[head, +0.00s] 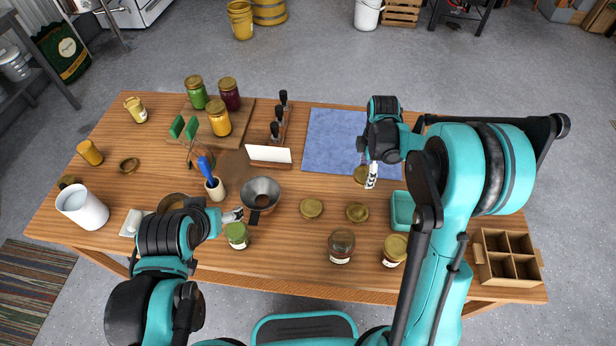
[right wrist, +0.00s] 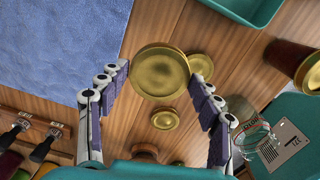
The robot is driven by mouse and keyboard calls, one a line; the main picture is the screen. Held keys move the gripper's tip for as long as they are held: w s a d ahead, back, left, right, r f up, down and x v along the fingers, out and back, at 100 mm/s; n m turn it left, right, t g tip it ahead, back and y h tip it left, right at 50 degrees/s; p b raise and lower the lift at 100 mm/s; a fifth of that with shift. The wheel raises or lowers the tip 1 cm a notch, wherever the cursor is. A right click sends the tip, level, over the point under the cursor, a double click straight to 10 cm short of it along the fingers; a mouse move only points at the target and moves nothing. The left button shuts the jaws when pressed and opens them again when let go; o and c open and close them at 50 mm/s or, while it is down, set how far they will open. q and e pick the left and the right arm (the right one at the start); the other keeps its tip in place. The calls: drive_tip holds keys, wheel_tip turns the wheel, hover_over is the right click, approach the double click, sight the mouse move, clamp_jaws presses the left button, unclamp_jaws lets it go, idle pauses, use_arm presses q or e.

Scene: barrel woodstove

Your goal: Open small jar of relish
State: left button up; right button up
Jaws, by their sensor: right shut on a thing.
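A small jar with green contents (head: 236,236) and a pale label stands near the table's front edge. Its top looks green, with no gold lid visible on it. My left gripper (head: 232,215) is just above and behind this jar; whether its fingers are apart or touch the jar is unclear. My right gripper (head: 370,178) points down beside the blue mat, shut on a gold lid (head: 361,174). In the right wrist view the gold lid (right wrist: 160,72) is between the two fingertips, and it hides what is beneath it.
Two gold lids, one (head: 311,208) left of another (head: 357,212), lie on the table. A metal funnel (head: 260,190), a dark red jar (head: 341,246) and a gold-lidded jar (head: 395,250) stand nearby. A teal tray (head: 402,210) is at right. The blue mat (head: 340,138) is clear.

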drive_tip(key=b, duration=0.2)
hover_over(331, 190)
wheel_tip(331, 190, down, 6)
drive_tip(key=shift+d+r, duration=0.1)
drive_tip(key=shift+d, duration=0.05)
drive_tip(key=shift+w+f+b, duration=0.1)
drive_tip(key=shift+f+b, duration=0.7)
drive_tip(key=shift+f, duration=1.25)
drive_tip(key=shift+f, duration=0.2)
drive_tip(key=o, duration=1.3)
drive_tip(key=shift+r, duration=0.1)
